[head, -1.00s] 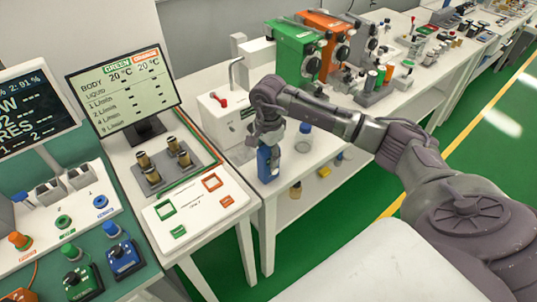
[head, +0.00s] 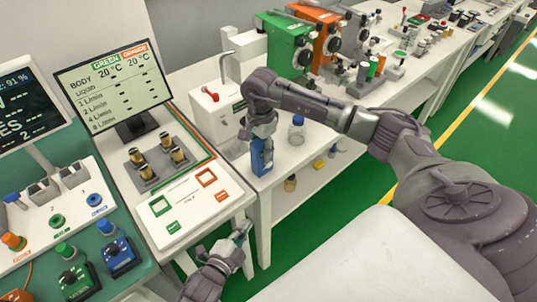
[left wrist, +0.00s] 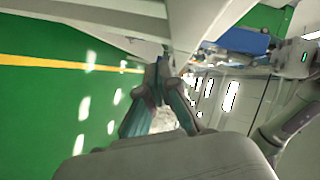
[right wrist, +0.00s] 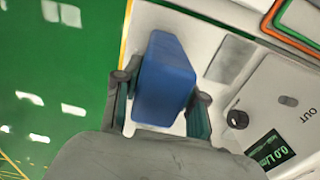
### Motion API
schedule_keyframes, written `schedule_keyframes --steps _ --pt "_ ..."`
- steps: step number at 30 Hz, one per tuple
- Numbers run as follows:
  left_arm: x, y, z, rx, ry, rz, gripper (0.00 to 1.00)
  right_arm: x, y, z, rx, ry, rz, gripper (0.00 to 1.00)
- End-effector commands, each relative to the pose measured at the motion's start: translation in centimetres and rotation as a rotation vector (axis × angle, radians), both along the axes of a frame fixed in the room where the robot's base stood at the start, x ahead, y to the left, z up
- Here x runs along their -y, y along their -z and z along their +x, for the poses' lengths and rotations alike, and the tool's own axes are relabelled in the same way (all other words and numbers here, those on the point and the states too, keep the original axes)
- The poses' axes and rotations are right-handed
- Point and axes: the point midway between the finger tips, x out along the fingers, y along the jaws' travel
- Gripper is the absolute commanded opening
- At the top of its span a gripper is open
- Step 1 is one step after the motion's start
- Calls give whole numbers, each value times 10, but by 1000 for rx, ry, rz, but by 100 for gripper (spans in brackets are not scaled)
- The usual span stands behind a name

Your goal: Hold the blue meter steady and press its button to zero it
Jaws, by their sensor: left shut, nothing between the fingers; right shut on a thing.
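The blue meter (head: 262,157) is a small upright block at the near left corner of the white bench. My right gripper (head: 263,138) comes down on it from above and is shut on it. In the right wrist view the blue meter (right wrist: 165,80) sits between the two fingers, and its button cannot be made out. My left gripper (head: 241,230) is low in front of the bench, apart from the meter. In the left wrist view its fingertips (left wrist: 160,72) meet with nothing between them.
A white device (head: 218,112) with a red lever stands behind the meter, and its green display (right wrist: 270,150) reads about 0.0. A clear jar (head: 297,130) stands right of the meter. The panel table (head: 185,225) with green and orange squares is at the left.

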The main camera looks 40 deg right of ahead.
Motion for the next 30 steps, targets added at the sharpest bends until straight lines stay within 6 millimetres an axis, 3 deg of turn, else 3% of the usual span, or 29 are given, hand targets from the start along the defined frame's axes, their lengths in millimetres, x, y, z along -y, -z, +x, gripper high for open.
schedule_keyframes --steps 1,3,9,23,30 --pt "15 -28 -1 130 81 -5 0 0 0 0 0 0 0 0" --pt "26 -52 -6 272 160 -11 0 0 0 0 0 0 0 0" --pt "36 -83 -10 487 254 -22 0 0 0 0 0 0 0 0" --pt "40 -87 -10 513 263 -23 0 0 0 0 0 0 0 0" --pt "74 -88 1 512 262 -24 0 0 0 0 0 0 0 0"
